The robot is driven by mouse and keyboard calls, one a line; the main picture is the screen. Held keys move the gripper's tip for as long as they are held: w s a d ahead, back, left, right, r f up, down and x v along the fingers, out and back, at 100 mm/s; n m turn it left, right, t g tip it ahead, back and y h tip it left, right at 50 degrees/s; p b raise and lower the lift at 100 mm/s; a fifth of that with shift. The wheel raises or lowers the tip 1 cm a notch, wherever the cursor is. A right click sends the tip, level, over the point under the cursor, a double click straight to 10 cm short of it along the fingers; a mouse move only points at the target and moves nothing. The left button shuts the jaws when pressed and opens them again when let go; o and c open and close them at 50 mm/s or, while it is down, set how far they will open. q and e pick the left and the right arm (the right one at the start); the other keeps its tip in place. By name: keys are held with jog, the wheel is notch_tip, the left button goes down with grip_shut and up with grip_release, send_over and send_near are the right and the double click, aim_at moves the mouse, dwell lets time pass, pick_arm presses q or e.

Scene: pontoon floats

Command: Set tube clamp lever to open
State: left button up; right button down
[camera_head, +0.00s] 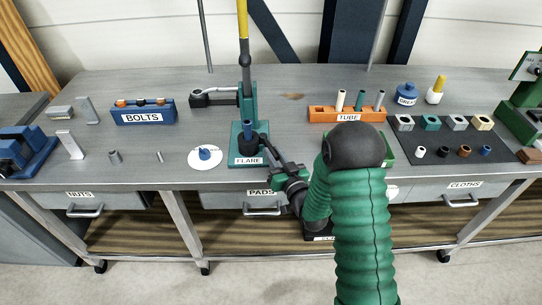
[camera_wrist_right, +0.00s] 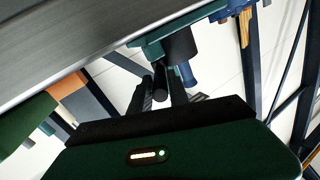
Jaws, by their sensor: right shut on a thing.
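The flare station (camera_head: 247,100) is a teal stand with a yellow handle on top, near the table's front edge. On its base sits a dark tube clamp (camera_head: 250,142) with a blue tube (camera_head: 247,128) upright in it. My right gripper (camera_head: 270,156) reaches in from the right at the clamp's front. In the right wrist view, its fingers (camera_wrist_right: 161,94) are shut on a black rod-like lever (camera_wrist_right: 160,75) beside the dark clamp body (camera_wrist_right: 180,44). The blue tube also shows there (camera_wrist_right: 190,76). My left gripper is out of view.
A round white pad with a blue part (camera_head: 205,155) lies left of the station. The orange TUBE rack (camera_head: 330,114) holds several tubes at right. The blue BOLTS rack (camera_head: 143,115) stands at left. My right arm hides part of the table's front edge.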

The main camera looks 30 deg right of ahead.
jog(key=d+n+y, duration=0.1)
jog(key=y, duration=0.1)
jog(key=d+n+y+b, duration=0.1)
jog(key=n+y, duration=0.1)
jog(key=shift+d+y, duration=0.3)
jog(key=shift+w+d+n+g+y, duration=0.15)
jog(key=shift+d+n+y, duration=0.3)
jog(key=shift+y, duration=0.3)
jog(key=shift+d+n+g+y, duration=0.25)
jog(key=shift+n+y, duration=0.3)
jog(key=shift+y, duration=0.25)
jog(key=shift+w+d+n+g+y, duration=0.1)
jog(key=shift+d+n+y, duration=0.35)
jog(key=shift+y, duration=0.3)
jog(key=shift+r, duration=0.1)
jog(key=c, duration=1.6)
grip_release()
jog(key=o, duration=0.3)
jog(key=shift+o, duration=0.2)
jog(key=shift+a, duration=0.15)
